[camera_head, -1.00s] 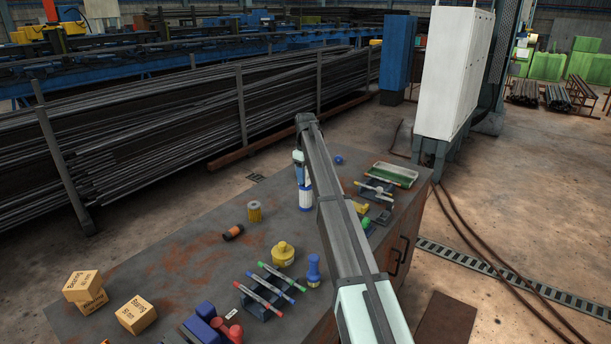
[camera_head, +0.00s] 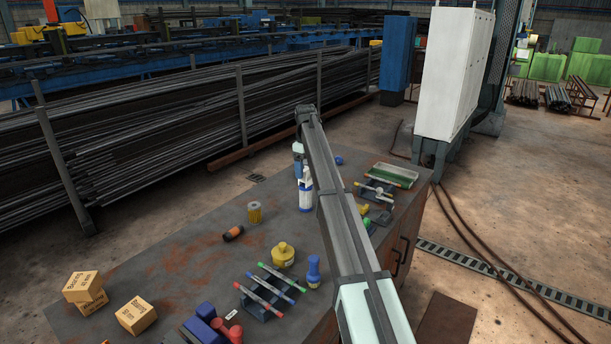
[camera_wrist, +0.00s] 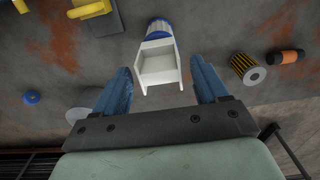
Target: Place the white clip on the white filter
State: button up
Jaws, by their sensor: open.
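The white filter (camera_head: 305,201), a white cylinder with blue bands, stands upright on the table. It also shows in the wrist view (camera_wrist: 158,26), partly covered by the clip. The white clip (camera_head: 305,179), a pale box-like piece with an open side, appears to rest on top of the filter. In the wrist view the clip (camera_wrist: 158,66) lies between and just ahead of my blue fingertips. My gripper (camera_wrist: 161,68) is open, with a visible gap on both sides of the clip. In the head view my gripper (camera_head: 298,150) is above the clip, partly hidden by my arm.
A yellow jar-like part (camera_head: 283,254), a marker rack (camera_head: 265,301) and cardboard boxes (camera_head: 136,315) are nearer. A green tray (camera_head: 394,174) is at the right. The table's left middle is clear.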

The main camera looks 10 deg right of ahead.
aim_at(306, 169)
notch_tip(306, 169, up, 9)
dwell(0.3)
